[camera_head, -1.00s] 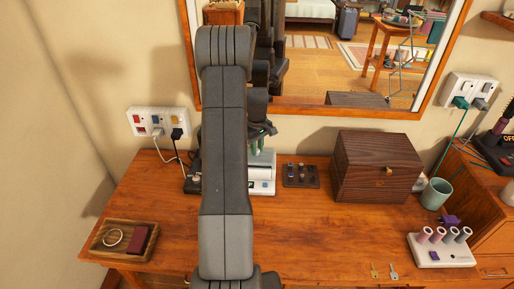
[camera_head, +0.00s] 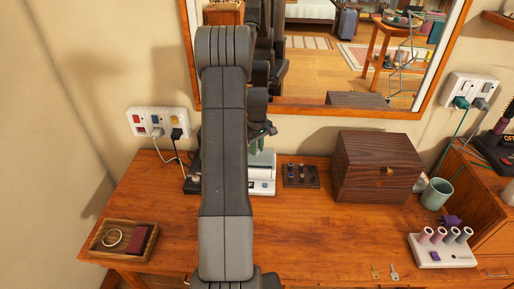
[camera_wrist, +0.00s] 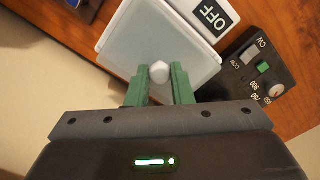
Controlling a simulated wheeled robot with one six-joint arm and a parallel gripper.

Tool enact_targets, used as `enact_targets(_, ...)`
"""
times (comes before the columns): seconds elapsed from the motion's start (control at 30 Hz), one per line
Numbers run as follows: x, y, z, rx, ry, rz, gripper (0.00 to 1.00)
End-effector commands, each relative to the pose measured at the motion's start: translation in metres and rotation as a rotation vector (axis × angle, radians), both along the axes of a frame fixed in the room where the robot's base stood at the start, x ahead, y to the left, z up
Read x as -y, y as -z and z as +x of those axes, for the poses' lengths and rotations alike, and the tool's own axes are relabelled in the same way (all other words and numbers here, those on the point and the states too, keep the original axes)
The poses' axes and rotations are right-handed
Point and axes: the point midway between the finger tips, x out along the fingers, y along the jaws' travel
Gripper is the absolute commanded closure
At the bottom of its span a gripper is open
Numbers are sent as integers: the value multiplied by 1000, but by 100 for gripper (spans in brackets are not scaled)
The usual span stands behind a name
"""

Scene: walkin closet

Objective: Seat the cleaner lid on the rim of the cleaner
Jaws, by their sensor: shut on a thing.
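The cleaner lid (camera_wrist: 133,42) is a pale, squarish translucent plate with a white faceted knob (camera_wrist: 159,72), in the wrist view. My gripper (camera_wrist: 159,76) has green fingers shut on this knob. The lid lies over the cleaner's top in the wrist view and hides the rim. I cannot tell whether it touches the rim. In the head view my arm hides most of my gripper (camera_head: 260,143).
A black control box (camera_wrist: 258,75) with a green button sits beside the cleaner. A tray (camera_head: 100,251) is at front left. The mirror and wall sockets (camera_head: 157,121) are behind.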

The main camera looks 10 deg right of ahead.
Motion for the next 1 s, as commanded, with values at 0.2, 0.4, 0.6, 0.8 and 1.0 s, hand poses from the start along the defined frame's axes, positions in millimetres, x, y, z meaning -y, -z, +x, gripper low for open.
enact_targets(0.2,0,1,0,0,0,0,100)
enact_targets(0.4,0,4,0,0,0,0,100)
enact_targets(0.6,0,7,0,0,0,0,100)
enact_targets(0.8,0,10,0,0,0,0,100)
enact_targets(1.0,0,12,0,0,0,0,100)
